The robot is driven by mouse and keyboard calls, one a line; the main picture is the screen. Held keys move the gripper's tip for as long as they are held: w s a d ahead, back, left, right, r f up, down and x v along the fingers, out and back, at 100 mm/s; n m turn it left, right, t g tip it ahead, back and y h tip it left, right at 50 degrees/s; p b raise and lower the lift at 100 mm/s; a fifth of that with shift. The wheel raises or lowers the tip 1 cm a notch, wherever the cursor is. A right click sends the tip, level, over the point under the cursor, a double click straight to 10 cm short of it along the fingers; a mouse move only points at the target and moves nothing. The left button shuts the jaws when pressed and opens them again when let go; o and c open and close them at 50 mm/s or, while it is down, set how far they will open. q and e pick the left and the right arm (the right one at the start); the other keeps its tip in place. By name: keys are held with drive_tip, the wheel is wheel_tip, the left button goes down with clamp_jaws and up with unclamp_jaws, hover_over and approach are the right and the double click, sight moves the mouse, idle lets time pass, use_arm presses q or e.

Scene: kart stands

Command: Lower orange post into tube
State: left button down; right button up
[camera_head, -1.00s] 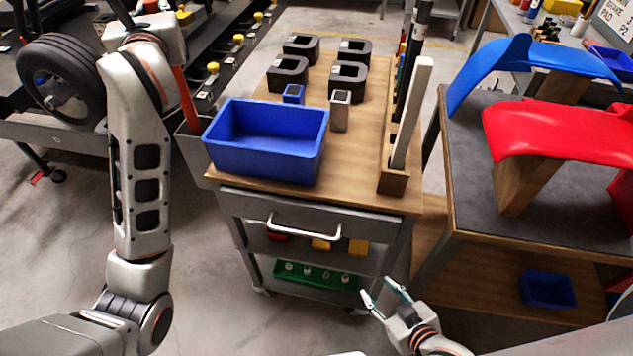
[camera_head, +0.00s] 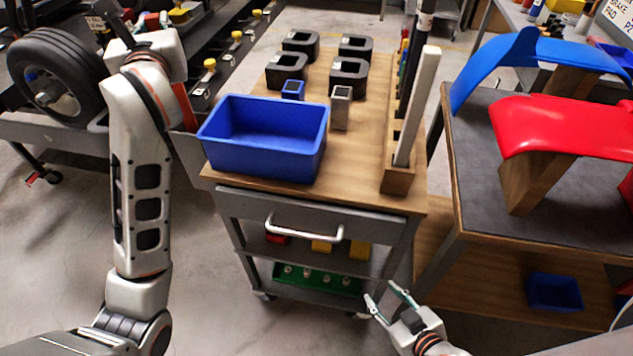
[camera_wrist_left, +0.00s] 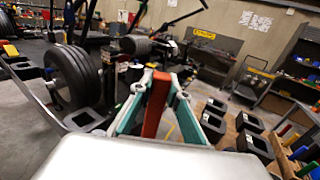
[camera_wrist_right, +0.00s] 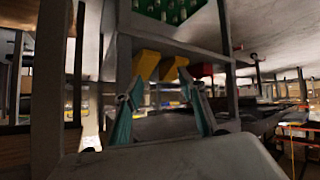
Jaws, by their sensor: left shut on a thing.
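The orange post (camera_head: 185,106) stands slightly tilted, partly behind my left forearm, at the left side of the cart in the head view. My left gripper (camera_wrist_left: 158,88) is shut on the orange post (camera_wrist_left: 154,108) in the left wrist view. My arm hides its fingers in the head view. The post's lower end is by a grey holder (camera_head: 190,156) on the cart's left side; I cannot tell whether it is inside. A grey square tube (camera_head: 341,108) and a small blue tube (camera_head: 293,90) stand on the cart top. My right gripper (camera_head: 381,292) is open and empty before the cart.
A blue bin (camera_head: 263,160) sits at the front left of the wooden cart top (camera_head: 360,185). Several black blocks (camera_head: 348,77) stand behind it. A wooden rack (camera_head: 397,178) with upright bars lines the right edge. A table with red (camera_head: 560,125) and blue panels is farther right.

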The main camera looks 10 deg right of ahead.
use_arm(q)
wheel_tip(320, 180, down, 9)
drive_tip(key=b, duration=0.5)
use_arm(e)
drive_tip(key=shift+w+d+f, duration=0.1)
drive_tip(key=shift+d+f, duration=0.1)
drive_tip(key=shift+f, duration=0.6)
drive_tip(key=shift+w+d+f, duration=0.1)
drive_tip(key=shift+d+f, duration=0.05)
drive_tip(key=shift+f, duration=0.65)
drive_tip(key=shift+s+f, duration=0.15)
drive_tip(key=shift+f, duration=0.15)
use_arm(q)
drive_tip(key=shift+f+b, duration=0.7)
drive_tip(key=shift+f, duration=0.5)
use_arm(e)
drive_tip(key=shift+s+f+g, duration=0.15)
drive_tip(key=shift+s+f, duration=0.2)
drive_tip(key=shift+f, duration=0.2)
drive_tip(key=shift+s+f+g, duration=0.15)
drive_tip(key=shift+s+f, duration=0.2)
drive_tip(key=shift+f, duration=0.2)
